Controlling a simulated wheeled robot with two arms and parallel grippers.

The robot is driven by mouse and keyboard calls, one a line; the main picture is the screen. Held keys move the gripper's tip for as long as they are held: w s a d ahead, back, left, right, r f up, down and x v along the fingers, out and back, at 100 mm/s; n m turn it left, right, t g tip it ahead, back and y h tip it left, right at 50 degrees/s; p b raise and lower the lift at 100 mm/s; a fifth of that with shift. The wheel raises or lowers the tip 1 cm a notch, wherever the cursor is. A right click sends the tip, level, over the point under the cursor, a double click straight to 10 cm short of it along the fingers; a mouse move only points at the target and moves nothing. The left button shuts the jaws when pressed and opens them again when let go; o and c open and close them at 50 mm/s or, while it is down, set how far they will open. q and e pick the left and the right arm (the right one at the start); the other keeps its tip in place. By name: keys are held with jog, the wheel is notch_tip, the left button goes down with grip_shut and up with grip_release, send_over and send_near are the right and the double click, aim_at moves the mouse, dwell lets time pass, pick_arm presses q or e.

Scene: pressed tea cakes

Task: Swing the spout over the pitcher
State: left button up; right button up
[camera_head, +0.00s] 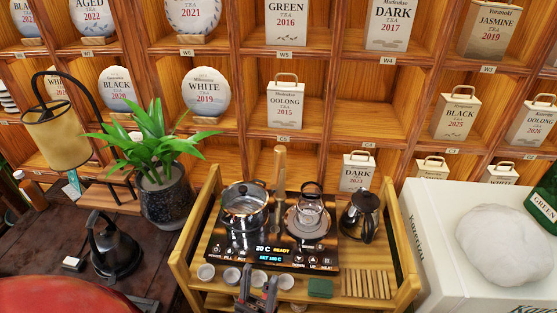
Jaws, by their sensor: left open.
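A wooden upright post (279,178), perhaps the spout's stand, rises at the back of the electric tea stove (268,256), between its two heating spots; a spout on it is too small to make out. A steel pot (243,207) with a glass lid sits on the left spot. A glass kettle (311,212) sits on the right spot. A dark pitcher-like vessel with a handle (358,217) stands right of the stove. My left gripper (257,283) is open, low at the cart's front edge, before the stove and apart from the post. My right gripper is not in view.
The wooden cart (404,262) has raised side rails. Small white cups (206,272) line its front, with a green block (320,288) and wooden sticks (366,284) at right. A potted plant (166,195) and black kettle (115,245) stand left; a white box (432,238) stands right.

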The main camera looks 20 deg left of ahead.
pick_arm(q)
jog(key=shift+o, duration=0.2)
jog(key=w+d+m+g+h+p, duration=0.1)
jog(key=w+d+m+g, duration=0.2)
jog(key=w+d+g, duration=0.4)
jog(key=w, duration=0.3)
jog(key=shift+w+h+p, duration=0.15)
jog(key=shift+h+p, duration=0.15)
jog(key=n+g+y+p, duration=0.3)
jog(key=n+g+y, duration=0.45)
jog(key=y, duration=0.95)
send_near(276, 174)
jog(key=w+p, duration=0.1)
jog(key=p, duration=0.1)
jog(key=w+m+p, duration=0.1)
jog(key=p, duration=0.1)
jog(key=shift+w+a+g, duration=0.15)
jog(key=shift+a+g, duration=0.1)
jog(key=shift+a, duration=0.15)
jog(key=x, duration=0.2)
jog(key=p+x, duration=0.1)
jog(key=x, duration=0.5)
jog(key=shift+f+p, duration=0.3)
jog(key=shift+p, duration=0.05)
jog(key=shift+w+a, duration=0.15)
jog(key=shift+w, duration=0.35)
